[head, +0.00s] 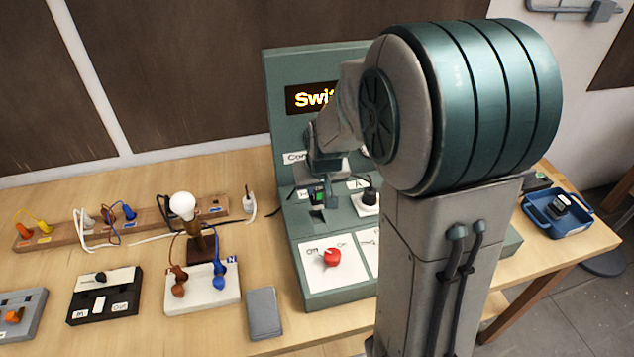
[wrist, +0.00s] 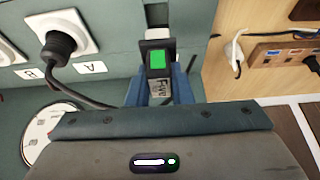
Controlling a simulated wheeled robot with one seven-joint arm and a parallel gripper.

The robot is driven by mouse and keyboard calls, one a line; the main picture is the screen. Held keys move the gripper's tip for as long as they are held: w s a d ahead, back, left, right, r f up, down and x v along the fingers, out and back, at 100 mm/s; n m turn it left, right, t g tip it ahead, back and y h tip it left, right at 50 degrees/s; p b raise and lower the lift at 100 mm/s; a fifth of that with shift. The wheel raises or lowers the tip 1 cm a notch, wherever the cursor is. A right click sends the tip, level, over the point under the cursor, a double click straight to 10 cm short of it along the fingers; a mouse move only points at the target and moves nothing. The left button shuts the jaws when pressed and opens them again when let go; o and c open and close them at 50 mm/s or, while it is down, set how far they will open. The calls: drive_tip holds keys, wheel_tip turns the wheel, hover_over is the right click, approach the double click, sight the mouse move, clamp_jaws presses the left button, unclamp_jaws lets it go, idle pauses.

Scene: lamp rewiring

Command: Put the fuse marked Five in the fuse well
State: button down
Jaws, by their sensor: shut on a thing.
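My gripper (wrist: 153,93) is shut on a fuse with a grey label reading Five (wrist: 158,86); the blue fingers flank it. A black-framed bright green square (wrist: 157,61) shows just beyond the label in the wrist view. In the head view my gripper (head: 320,193) is low over the sloped green console (head: 290,225), with the green patch showing beside the fingers. I cannot make out the fuse well. The fuse's lower end is hidden, so I cannot tell whether it sits in an opening.
A black plug (wrist: 60,46) stands in a white socket beside my gripper. A red knob (head: 332,257) is on the console front. A blue tray (head: 556,215) with dark pieces stands right. A bulb (head: 183,206), wires and boxes occupy the left table. My arm hides the console's right side.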

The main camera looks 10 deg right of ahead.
sight(317, 199)
drive_tip(key=shift+f+b, duration=1.5)
drive_tip(key=shift+f, duration=0.7)
drive_tip(key=shift+f+b, duration=0.55)
drive_tip(key=shift+f, duration=0.05)
drive_tip(key=shift+f+b, duration=0.5)
drive_tip(key=shift+b, duration=0.15)
drive_tip(key=c, duration=1.2)
unclamp_jaws()
drive_tip(key=v, duration=1.4)
drive_tip(key=s+f+g, duration=0.1)
drive_tip(key=s+f, duration=0.3)
drive_tip(key=s, duration=1.1)
drive_tip(key=shift+s+f+g, duration=0.2)
drive_tip(key=shift+s+g, duration=0.1)
